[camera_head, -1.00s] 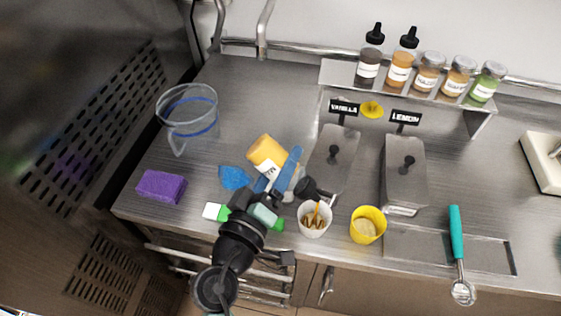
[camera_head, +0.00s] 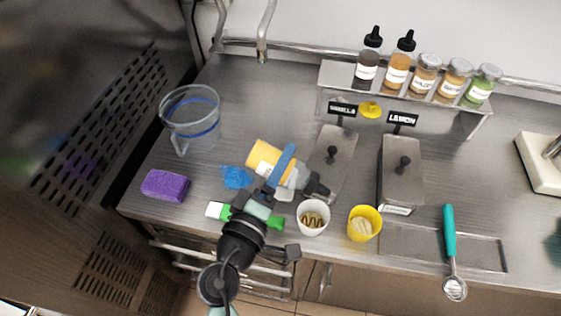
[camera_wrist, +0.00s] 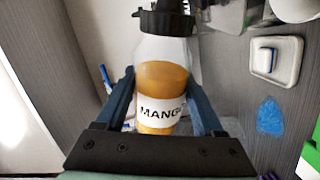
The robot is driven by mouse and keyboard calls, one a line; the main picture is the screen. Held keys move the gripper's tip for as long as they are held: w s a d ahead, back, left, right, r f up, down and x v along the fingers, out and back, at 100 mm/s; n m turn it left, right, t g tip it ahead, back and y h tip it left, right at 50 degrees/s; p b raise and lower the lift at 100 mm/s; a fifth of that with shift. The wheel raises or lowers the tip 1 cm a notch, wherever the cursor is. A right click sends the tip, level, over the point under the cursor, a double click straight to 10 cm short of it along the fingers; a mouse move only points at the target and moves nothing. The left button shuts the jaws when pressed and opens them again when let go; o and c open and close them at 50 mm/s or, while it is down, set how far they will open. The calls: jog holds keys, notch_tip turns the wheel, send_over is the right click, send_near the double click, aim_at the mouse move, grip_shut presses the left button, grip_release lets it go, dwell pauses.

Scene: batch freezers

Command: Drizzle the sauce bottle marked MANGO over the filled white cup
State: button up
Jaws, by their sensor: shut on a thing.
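The MANGO bottle (camera_wrist: 162,80) has a black cap, a white label and orange sauce inside. My gripper (camera_wrist: 160,95) is shut around its body. In the head view the bottle (camera_head: 266,156) is tilted well over, with its black nozzle pointing right, above and just behind the white cup. The white cup (camera_head: 312,231) stands upright near the counter's front edge, with pale filling and a dark zigzag of sauce on top. No stream of sauce shows between nozzle and cup. One blue finger of my gripper shows in the head view; the other is mostly hidden.
A yellow cup (camera_head: 363,232) stands right of the white cup. Lidded metal tubs (camera_head: 335,155) marked VANILLA and LEMON stand behind. A shelf (camera_head: 340,75) holds other bottles and jars. A purple sponge (camera_head: 166,185), clear pitcher (camera_head: 190,120) and teal-handled scoop (camera_head: 449,235) lie around.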

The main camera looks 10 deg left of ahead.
jog(key=shift+r+n+p, duration=0.6)
jog(key=shift+n+p, duration=0.3)
jog(key=shift+n, duration=0.05)
jog(key=shift+r+n+p, duration=0.55)
jog(key=shift+n+p, duration=0.35)
jog(key=shift+n, duration=0.05)
jog(key=shift+r+n+p, duration=1.4)
jog(key=shift+n+p, duration=0.5)
jog(key=shift+p, duration=0.45)
jog(key=shift+r+n+p, duration=0.1)
jog(key=shift+n+p, duration=0.2)
jog(key=shift+n, duration=0.1)
